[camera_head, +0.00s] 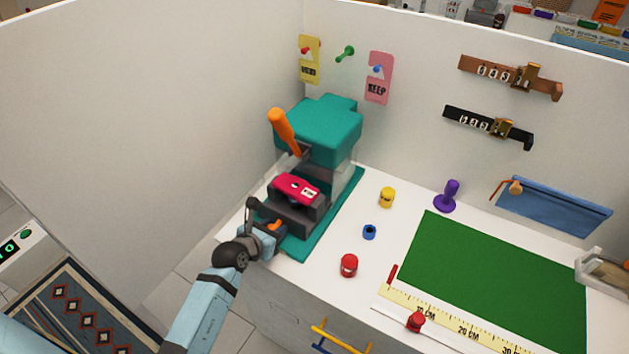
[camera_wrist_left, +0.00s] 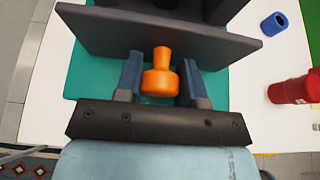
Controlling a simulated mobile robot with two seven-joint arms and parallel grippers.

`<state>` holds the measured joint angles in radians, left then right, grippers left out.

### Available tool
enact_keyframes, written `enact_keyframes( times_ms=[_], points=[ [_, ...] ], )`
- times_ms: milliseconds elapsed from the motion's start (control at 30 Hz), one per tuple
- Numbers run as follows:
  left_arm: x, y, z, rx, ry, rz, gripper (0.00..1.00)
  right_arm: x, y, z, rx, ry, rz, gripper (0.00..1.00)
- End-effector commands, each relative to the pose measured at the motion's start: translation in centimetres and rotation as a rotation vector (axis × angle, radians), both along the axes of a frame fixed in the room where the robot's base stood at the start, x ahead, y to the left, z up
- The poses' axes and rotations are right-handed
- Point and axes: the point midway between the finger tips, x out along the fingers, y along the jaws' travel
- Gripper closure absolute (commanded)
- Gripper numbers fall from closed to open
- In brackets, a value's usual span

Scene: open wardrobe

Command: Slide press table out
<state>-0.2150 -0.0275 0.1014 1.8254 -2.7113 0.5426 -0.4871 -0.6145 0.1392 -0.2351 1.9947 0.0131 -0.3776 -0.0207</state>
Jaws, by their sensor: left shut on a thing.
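The press (camera_head: 325,132) has a teal head, an orange lever and a teal base, and stands on the white bench against the left wall. Its dark grey table (camera_head: 296,220) sits low at the front, under a pink piece (camera_head: 296,188). In the left wrist view the table's front plate (camera_wrist_left: 205,45) has an orange knob (camera_wrist_left: 160,80) sticking out of it. My left gripper (camera_head: 268,230) is at the front of the press, shut on this knob, with one blue finger on each side. My right gripper is not in view.
A yellow piece (camera_head: 387,197), a blue ring (camera_head: 369,232) and a red piece (camera_head: 349,265) stand right of the press. A purple stamp (camera_head: 448,196) stands behind the green mat (camera_head: 490,275). A ruler (camera_head: 455,319) lies along the front. The bench edge is close to my gripper.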

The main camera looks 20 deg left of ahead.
Motion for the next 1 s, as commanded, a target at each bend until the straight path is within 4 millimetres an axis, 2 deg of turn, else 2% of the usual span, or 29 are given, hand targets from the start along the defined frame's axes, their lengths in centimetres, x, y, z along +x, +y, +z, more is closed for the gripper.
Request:
enact_keyframes(
  times_ms=[267,833,867,1000],
  points=[
    [-0.4,0.1,0.0,0.001,0.001,0.001,0.83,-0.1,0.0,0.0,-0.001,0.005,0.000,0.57],
    [-4.3,0.6,0.0,-0.001,0.002,0.000,0.83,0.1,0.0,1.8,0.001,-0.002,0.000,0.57],
    [-4.3,0.6,0.0,0.000,0.001,0.000,0.66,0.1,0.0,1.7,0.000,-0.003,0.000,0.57],
    [-4.3,0.6,0.0,0.000,0.001,0.000,0.66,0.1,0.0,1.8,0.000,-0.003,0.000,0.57]
  ],
)
